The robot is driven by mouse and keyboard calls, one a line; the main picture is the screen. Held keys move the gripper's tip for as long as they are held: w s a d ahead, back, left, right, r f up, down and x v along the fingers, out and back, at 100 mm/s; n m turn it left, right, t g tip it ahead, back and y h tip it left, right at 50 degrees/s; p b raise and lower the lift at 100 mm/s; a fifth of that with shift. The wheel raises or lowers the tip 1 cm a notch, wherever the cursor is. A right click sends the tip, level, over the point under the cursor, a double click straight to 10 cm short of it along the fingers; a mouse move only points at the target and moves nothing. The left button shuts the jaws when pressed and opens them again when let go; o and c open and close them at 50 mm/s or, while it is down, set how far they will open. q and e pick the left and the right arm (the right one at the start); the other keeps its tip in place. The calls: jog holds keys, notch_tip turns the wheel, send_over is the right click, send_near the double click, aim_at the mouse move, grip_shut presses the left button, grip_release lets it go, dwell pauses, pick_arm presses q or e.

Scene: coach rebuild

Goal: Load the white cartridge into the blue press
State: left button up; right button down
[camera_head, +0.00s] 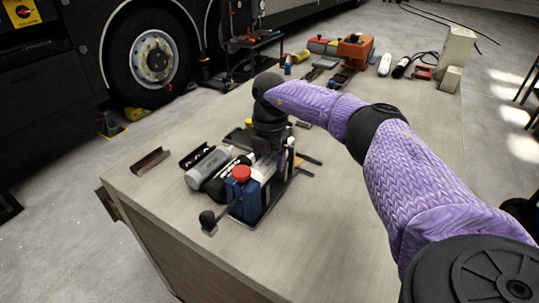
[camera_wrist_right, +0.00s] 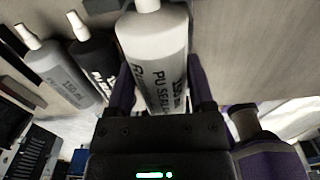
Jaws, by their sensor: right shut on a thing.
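The blue press (camera_head: 243,200) with a red knob and a black lever ball stands near the table's front left. My right gripper (camera_head: 268,148) points down just behind it. In the right wrist view this gripper (camera_wrist_right: 162,85) is shut on the white cartridge (camera_wrist_right: 152,45), which has a white nozzle and "PU SEALANT" lettering. In the head view the cartridge is mostly hidden by the gripper and press, so I cannot tell whether it touches the press. My left gripper is not in view.
A grey cartridge (camera_head: 207,165) and a black cartridge (camera_head: 226,181) lie left of the press. A brown-red channel piece (camera_head: 150,161) lies further left. An orange tool (camera_head: 355,50) and pale blocks (camera_head: 456,52) are at the back. The table's middle right is bare.

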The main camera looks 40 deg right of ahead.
aim_at(269, 154)
jog(key=shift+f+p, duration=0.1)
jog(key=shift+p, duration=0.2)
dwell(0.4)
grip_release()
dwell(0.3)
notch_tip(269, 154, up, 4)
jog(key=p, duration=0.4)
notch_tip(269, 154, up, 2)
jog(key=shift+r+p, duration=0.1)
jog(key=shift+p, duration=1.15)
